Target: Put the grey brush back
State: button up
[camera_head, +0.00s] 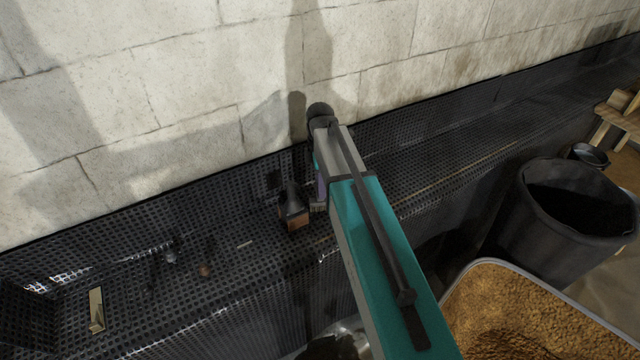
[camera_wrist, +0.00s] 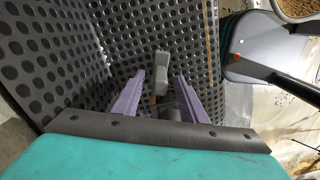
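A small grey block-shaped thing (camera_wrist: 161,66), which may be the grey brush, shows between the two purple fingers of my gripper (camera_wrist: 160,78) in the wrist view. There are gaps between it and both fingers, so my gripper looks open; its depth relative to the fingertips is unclear. In the head view my gripper (camera_head: 319,190) is mostly hidden by my arm, low over the black perforated surface. A dark-handled thing with a brown block-like end (camera_head: 294,210) stands just left of it; I cannot tell whether it is the same thing.
The black perforated shelf (camera_head: 130,225) runs along a pale block wall (camera_head: 170,80). A yellowish strip (camera_head: 96,310) and small bits lie at the left. A black bin (camera_head: 575,215) and a tray of brown grains (camera_head: 510,300) are at the right.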

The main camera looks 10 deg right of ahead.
jog(key=shift+r, duration=0.1)
notch_tip(320, 180, up, 14)
jog(key=b, duration=0.3)
jog(key=shift+f, duration=0.2)
dwell(0.6)
dwell(0.5)
